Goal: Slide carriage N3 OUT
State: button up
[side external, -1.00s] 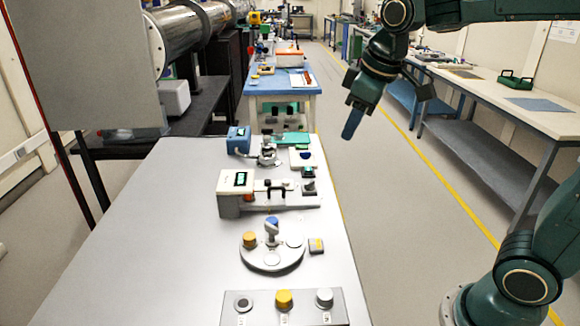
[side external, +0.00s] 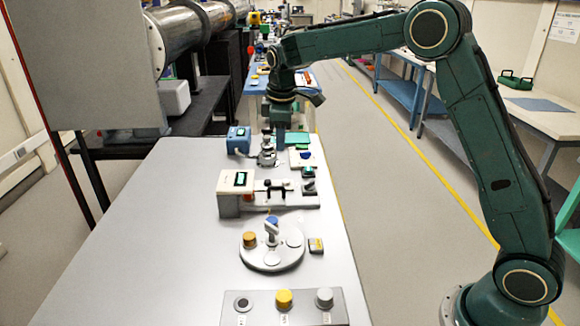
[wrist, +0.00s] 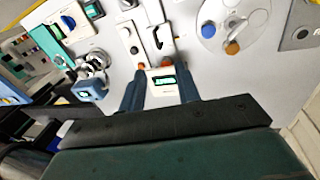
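A white box with a green display (side external: 236,186) stands mid-bench, with a slide plate (side external: 290,201) running right from it. Dark handles (side external: 268,188) stand on the slide. In the wrist view, two pale slide tracks (wrist: 153,14) run up from the display box (wrist: 167,93), each with a dark handle (wrist: 158,42). I cannot read any label, so I cannot tell which carriage is N3. My gripper (side external: 281,125) points down above the bench's far end, near the small clamp-like fixture. In the wrist view its blue fingers (wrist: 162,75) are apart with nothing held; the display box shows between them.
A blue box (side external: 238,139) and metal fixture (side external: 267,153) stand behind the slide. In front are a round white plate (side external: 272,262) with a yellow and a blue knob, and a grey button panel (side external: 258,312). The bench's left side (side external: 150,230) is clear.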

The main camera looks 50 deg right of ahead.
aim_at(276, 188)
jog(key=shift+n, duration=0.4)
jog(key=w+f, duration=0.2)
jog(key=f, duration=0.1)
jog(key=shift+w+d+f, duration=0.2)
jog(key=shift+w+f, duration=0.05)
jog(key=shift+w, duration=0.15)
jog(key=x, duration=1.3)
jog(key=shift+s+d+f, duration=0.1)
jog(key=shift+s+f, duration=0.1)
jog(key=shift+f, duration=0.2)
jog(key=shift+c, duration=0.2)
grip_shut()
